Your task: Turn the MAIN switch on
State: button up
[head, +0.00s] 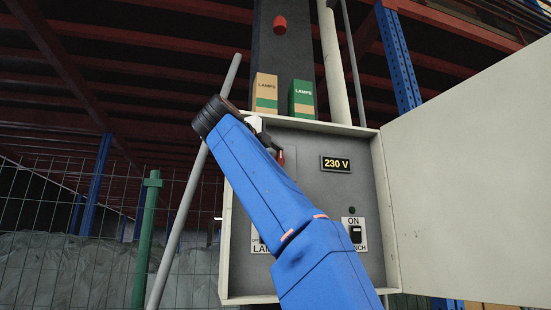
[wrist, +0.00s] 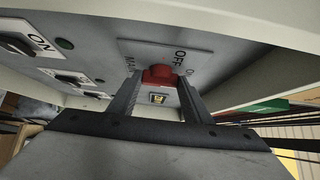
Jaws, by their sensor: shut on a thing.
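The MAIN switch has a red handle (wrist: 160,75) in the wrist view, on a light plate (wrist: 190,58) marked MAIN, OFF and ON. My gripper (wrist: 161,92) has one finger on each side of the red handle and is shut on it. In the head view my blue arm reaches up into the open grey cabinet (head: 300,127). A small red part (head: 281,158) shows beside my gripper (head: 268,143) there. My arm hides most of the switch plate, so the handle's exact angle is not clear.
The cabinet door (head: 465,180) stands open to the right. A BENCH switch (head: 355,234) and a 230 V display (head: 336,164) are inside. Two LAMPS boxes (head: 265,92) (head: 302,99) stand on top. A slanted pole (head: 190,200) is at the left.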

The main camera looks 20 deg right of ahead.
jog(key=shift+f, duration=0.1)
jog(key=o, duration=1.1)
jog(key=shift+d, duration=0.1)
jog(key=shift+c, duration=0.2)
jog(key=v, duration=1.7)
jog(key=shift+s, duration=0.15)
